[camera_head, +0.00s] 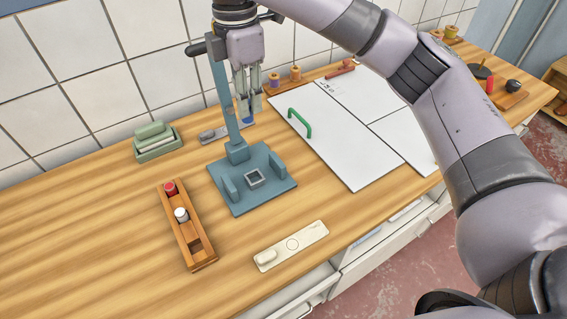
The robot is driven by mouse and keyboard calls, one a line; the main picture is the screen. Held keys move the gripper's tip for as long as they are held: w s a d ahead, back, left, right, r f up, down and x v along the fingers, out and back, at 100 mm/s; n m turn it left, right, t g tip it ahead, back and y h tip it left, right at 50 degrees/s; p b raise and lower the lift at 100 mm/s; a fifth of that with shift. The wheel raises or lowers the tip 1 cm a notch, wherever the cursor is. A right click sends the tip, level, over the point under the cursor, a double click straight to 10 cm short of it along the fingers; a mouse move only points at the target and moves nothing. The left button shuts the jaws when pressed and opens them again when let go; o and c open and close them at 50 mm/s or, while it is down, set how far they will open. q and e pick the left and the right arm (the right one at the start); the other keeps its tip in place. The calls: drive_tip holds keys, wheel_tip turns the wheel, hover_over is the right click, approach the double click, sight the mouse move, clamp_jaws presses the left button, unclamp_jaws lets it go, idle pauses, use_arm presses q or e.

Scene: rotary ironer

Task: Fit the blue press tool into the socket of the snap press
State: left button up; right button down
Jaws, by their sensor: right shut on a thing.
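The teal snap press (268,196) stands on the wooden counter, with a square socket (255,178) on its base and an upright column behind it. The socket looks empty. My right gripper (247,106) points down behind the press base, beside the column, well above the counter. The tool is apart from the socket. My left gripper is out of view.
A wooden rack (186,228) left of the press holds a red and a white tool. A pale plate (290,246) lies in front, a green box (157,140) behind left. White panels with a green handle (300,124) lie to the right. The tiled wall is close behind.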

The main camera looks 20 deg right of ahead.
drive_tip(key=shift+f, duration=0.15)
drive_tip(key=f, duration=1.4)
drive_tip(key=shift+s+a+f, duration=0.15)
drive_tip(key=shift+s+f, duration=0.1)
drive_tip(key=shift+f, duration=0.35)
wheel_tip(320, 180, down, 3)
drive_tip(key=shift+f+p, duration=0.15)
drive_tip(key=shift+p, duration=0.35)
drive_tip(key=shift+f, duration=0.3)
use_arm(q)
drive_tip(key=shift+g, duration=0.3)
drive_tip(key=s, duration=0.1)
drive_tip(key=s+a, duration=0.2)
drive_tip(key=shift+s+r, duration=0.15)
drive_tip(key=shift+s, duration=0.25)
